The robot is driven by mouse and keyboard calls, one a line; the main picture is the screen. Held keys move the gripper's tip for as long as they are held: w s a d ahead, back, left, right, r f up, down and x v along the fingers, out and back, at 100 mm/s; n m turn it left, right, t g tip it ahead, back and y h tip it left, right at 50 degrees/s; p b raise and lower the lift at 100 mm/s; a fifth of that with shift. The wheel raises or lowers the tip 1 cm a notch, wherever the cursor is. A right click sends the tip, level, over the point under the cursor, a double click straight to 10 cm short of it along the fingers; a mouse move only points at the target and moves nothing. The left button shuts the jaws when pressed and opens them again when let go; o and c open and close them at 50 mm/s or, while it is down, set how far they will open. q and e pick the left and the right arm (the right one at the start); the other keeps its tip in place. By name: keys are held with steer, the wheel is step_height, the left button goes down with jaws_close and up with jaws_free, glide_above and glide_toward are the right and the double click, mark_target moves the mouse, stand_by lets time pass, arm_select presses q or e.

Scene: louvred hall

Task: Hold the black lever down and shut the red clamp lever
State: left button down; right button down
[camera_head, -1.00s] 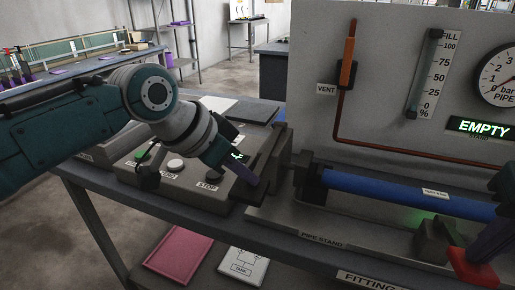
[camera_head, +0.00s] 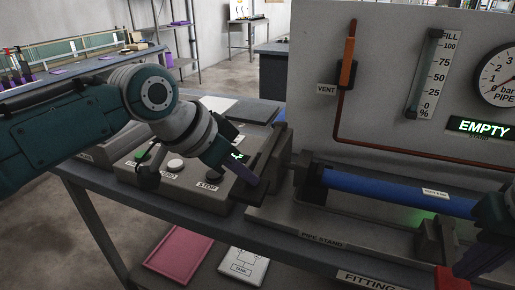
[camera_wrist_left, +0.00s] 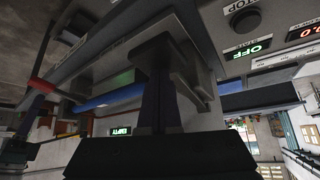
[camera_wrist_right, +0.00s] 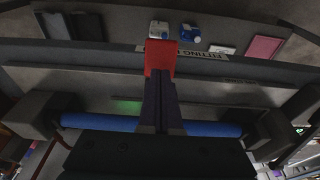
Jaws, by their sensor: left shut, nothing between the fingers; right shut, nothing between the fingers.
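The black lever (camera_head: 269,152) is a dark bar at the right end of the grey control box. My left gripper (camera_head: 250,180) is shut and empty, its purple fingertips against or just beside the lever; exact contact is hidden. In the left wrist view, the shut fingers (camera_wrist_left: 158,75) meet a dark bar. The red clamp lever (camera_head: 452,279) is at the lower right, in front of the blue pipe (camera_head: 385,190). My right gripper (camera_head: 463,268) is shut and empty, close against the lever. In the right wrist view the red lever (camera_wrist_right: 160,55) shows just beyond its fingertips (camera_wrist_right: 160,75).
The control box (camera_head: 128,170) carries STOP and other buttons. The grey panel (camera_head: 400,40) behind the pipe holds an orange vent handle (camera_head: 347,60), a gauge and a display reading EMPTY (camera_head: 482,127). A pink tray (camera_head: 178,255) lies on the shelf below.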

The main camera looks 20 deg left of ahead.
steer(key=shift+r, duration=0.1)
step_height(320, 180, up, 8)
stand_by(0.4)
